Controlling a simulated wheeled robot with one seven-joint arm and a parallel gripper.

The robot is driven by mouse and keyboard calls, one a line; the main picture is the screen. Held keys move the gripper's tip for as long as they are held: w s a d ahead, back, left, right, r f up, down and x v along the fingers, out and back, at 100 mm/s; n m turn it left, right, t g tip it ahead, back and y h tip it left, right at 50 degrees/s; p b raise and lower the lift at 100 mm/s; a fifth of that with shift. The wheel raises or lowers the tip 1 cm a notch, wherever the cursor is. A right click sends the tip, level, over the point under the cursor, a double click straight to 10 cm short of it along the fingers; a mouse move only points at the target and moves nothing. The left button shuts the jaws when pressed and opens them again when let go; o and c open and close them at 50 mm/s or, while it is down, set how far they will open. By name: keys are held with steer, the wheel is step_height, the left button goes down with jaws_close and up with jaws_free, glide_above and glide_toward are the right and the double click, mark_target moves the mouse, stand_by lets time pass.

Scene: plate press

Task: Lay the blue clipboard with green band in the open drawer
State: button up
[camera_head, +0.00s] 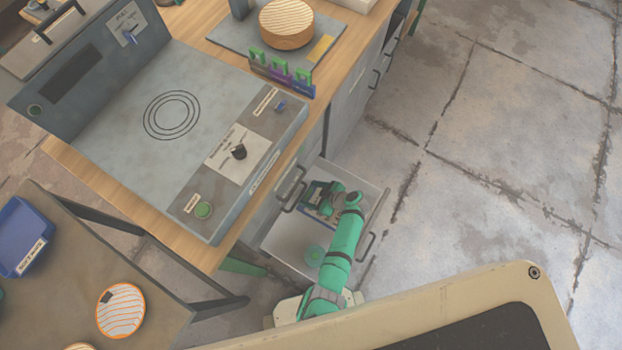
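The open drawer (288,238) is pulled out from the cabinet under the workbench, pale inside, with its front and handle toward the right. My green arm reaches down over it. My gripper (322,197) is at the drawer's far part, small and partly hidden by my own wrist. A small flat piece with blue edging (313,213) shows beneath and beside my gripper. It may be the blue clipboard, mostly covered; its green band cannot be told from my green arm parts. I cannot see whether the fingers are closed on it or whether it touches the drawer floor.
The press (190,125) fills the bench above, with a coloured rack (282,75) and a round wooden block (286,24) behind. A side table with a blue bin (22,238) stands left. The floor at right is clear.

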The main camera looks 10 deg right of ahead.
steer(key=v, duration=1.2)
steer(key=s+a+f+m+h, duration=0.2)
steer(key=a+m+h, duration=0.1)
steer(key=a, duration=0.7)
steer(key=s+a+r+m+t+h, duration=0.25)
steer(key=s+a+r+m, duration=0.2)
steer(key=s, duration=0.25)
steer(key=s+r+t, duration=0.3)
steer(key=s+r, duration=0.2)
steer(key=r, duration=1.1)
steer(key=s+a+r+m+t, duration=0.1)
steer(key=s+r+t, duration=0.2)
steer(key=r, duration=1.3)
steer(key=s+h, duration=0.1)
steer(key=s, duration=0.2)
steer(key=shift+a, duration=0.2)
steer(key=shift+m+t, duration=0.25)
steer(key=shift+c, duration=0.6)
